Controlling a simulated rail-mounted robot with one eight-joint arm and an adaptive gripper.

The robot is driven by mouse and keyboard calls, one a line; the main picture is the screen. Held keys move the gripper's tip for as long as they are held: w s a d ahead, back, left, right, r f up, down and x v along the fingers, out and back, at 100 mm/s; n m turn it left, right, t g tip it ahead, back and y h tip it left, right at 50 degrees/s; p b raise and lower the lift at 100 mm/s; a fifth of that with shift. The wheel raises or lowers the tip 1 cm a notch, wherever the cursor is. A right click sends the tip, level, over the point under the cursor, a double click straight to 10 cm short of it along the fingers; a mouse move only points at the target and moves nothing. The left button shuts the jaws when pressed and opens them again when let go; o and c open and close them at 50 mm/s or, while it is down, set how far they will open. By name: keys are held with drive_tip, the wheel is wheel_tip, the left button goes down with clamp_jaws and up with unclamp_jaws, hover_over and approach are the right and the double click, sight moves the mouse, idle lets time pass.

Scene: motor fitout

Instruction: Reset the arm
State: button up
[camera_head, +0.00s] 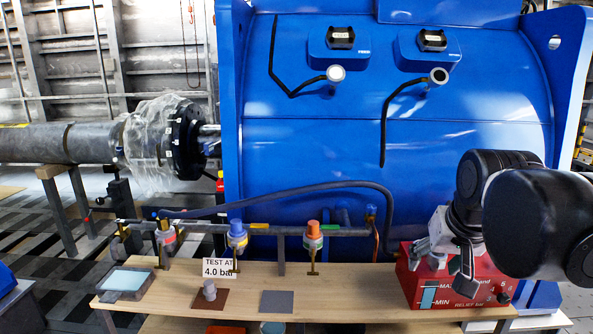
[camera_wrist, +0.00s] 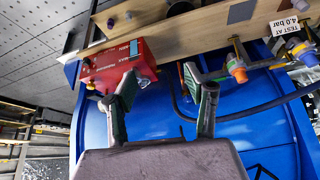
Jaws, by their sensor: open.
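My gripper (camera_head: 440,268) is at the right in the head view, in front of the red box (camera_head: 425,291) with a gauge strip marked MAX and MIN. Its two fingers stand apart with nothing between them. In the wrist view the open fingers (camera_wrist: 160,76) point toward the bench edge, and the red box (camera_wrist: 118,66) shows beyond the left finger. I cannot tell whether a finger touches the box. My dark arm covers part of the right side of the head view.
A wooden bench (camera_head: 340,296) carries a "TEST AT 4.0 bar" sign (camera_head: 219,269), a grey knob (camera_head: 209,290) and a tablet-like panel (camera_head: 126,281). Behind it are a pipe manifold with several coloured valves, a hose (camera_head: 290,189) and a large blue motor housing (camera_head: 300,120).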

drive_tip(key=s+a+f+n, duration=0.1)
drive_tip(key=s+a+f, duration=0.1)
drive_tip(key=s+f, duration=0.2)
drive_tip(key=s+a+f+n+t, duration=0.1)
drive_tip(key=s+a+f, duration=0.2)
drive_tip(key=s, duration=0.3)
drive_tip(key=shift+s+f+y, duration=0.25)
drive_tip(key=shift+f+y, duration=0.05)
drive_tip(key=shift+f, duration=0.3)
